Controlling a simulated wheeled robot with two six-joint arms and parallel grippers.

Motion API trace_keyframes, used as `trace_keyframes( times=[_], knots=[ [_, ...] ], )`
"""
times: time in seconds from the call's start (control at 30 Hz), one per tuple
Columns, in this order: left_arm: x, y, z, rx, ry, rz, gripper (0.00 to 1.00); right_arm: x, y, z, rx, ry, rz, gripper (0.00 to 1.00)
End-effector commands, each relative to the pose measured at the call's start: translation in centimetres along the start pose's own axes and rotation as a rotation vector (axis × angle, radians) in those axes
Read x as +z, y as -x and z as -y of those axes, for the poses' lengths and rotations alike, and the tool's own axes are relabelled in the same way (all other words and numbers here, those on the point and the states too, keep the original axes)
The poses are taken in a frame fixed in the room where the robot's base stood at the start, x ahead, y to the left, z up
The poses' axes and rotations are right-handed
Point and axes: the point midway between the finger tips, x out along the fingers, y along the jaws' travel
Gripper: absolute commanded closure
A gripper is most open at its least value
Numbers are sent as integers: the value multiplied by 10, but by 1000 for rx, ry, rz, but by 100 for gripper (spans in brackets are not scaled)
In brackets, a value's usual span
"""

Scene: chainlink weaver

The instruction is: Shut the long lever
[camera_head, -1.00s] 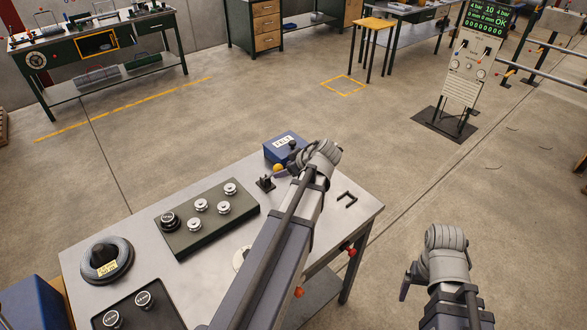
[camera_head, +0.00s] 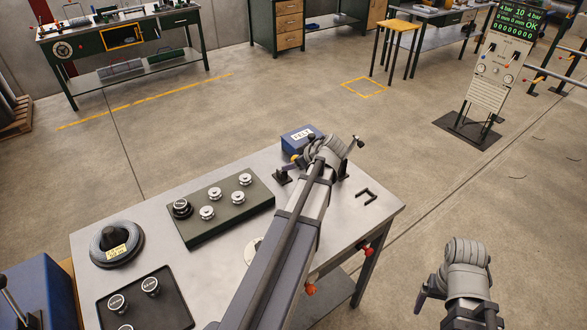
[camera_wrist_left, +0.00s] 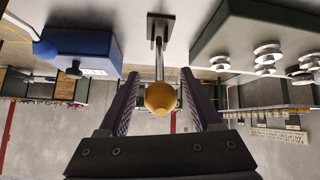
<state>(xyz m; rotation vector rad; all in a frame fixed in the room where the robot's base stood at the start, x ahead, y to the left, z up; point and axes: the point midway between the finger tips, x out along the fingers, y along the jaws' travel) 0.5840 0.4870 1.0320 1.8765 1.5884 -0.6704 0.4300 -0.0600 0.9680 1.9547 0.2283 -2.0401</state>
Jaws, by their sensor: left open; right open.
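A lever with a yellow ball knob (camera_wrist_left: 160,97) stands on a small base plate (camera_wrist_left: 158,22) in the left wrist view. Its knob and rod are between the two fingers of my left gripper (camera_wrist_left: 161,85), which is open, with gaps at both sides. In the head view the black lever base (camera_head: 283,177) shows left of my left wrist, which hides most of the lever. I cannot tell which lever is longer. My right gripper (camera_head: 430,285) is open and empty, right of the table.
A blue box (camera_head: 298,138) stands behind the lever. A green block with several metal knobs (camera_head: 222,212), a round coil (camera_head: 117,245) and a black tray (camera_head: 148,312) occupy the table's left.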

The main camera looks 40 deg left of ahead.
Motion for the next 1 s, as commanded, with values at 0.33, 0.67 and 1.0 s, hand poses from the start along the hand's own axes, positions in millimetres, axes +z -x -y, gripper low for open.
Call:
trace_keyframes(
  times=[0.33,0.67,1.0],
  knots=[
    [0,-5,0,1,-1,0,38,0,-3,0,0,0,0,13],
    [0,-5,0,1,-1,0,75,0,-4,0,0,0,0,13],
    [0,-5,0,0,-1,0,100,0,-4,0,0,0,0,13]
  ],
)
